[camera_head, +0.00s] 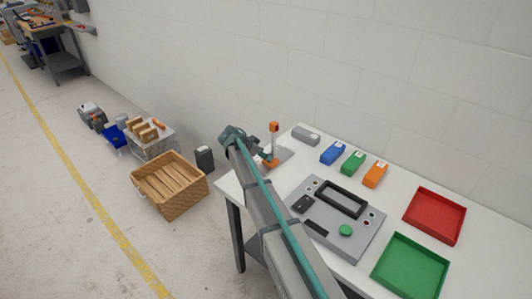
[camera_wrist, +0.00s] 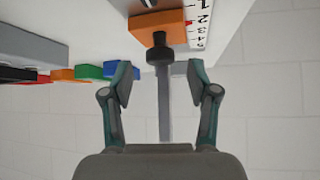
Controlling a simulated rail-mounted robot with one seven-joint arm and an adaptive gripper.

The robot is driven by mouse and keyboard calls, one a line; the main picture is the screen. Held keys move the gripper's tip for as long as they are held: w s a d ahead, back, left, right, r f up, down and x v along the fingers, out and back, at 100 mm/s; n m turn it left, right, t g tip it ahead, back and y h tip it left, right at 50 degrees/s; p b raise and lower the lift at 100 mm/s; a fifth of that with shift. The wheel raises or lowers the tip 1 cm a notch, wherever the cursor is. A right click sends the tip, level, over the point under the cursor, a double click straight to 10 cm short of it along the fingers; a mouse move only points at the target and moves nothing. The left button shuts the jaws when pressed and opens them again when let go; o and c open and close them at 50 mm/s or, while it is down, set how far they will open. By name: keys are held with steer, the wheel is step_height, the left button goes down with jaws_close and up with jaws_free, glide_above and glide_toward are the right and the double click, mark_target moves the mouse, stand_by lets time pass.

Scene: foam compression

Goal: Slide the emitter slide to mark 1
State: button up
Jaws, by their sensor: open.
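An orange block (camera_wrist: 160,29) with a black knob (camera_wrist: 159,55), which looks like the emitter slide, is at the top of the wrist view beside a white scale (camera_wrist: 203,22) with printed numbers. A grey bar (camera_wrist: 165,105) runs down from behind the knob. My gripper (camera_wrist: 160,72) is open, with one finger on each side of the knob line; the knob is just ahead of the fingertips and no contact shows. In the head view my gripper (camera_head: 264,153) is beside the upright post with an orange top (camera_head: 274,127) and orange lower part (camera_head: 271,163); my arm partly hides this fixture.
The white table (camera_head: 300,170) holds a grey block (camera_head: 306,136), blue (camera_head: 333,152), green (camera_head: 353,162) and orange (camera_head: 374,174) blocks, a grey panel (camera_head: 352,236), a red tray (camera_head: 460,210) and a green tray (camera_head: 443,270). The wall is close behind.

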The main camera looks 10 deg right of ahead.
steer(key=shift+x, duration=1)
jaws_close()
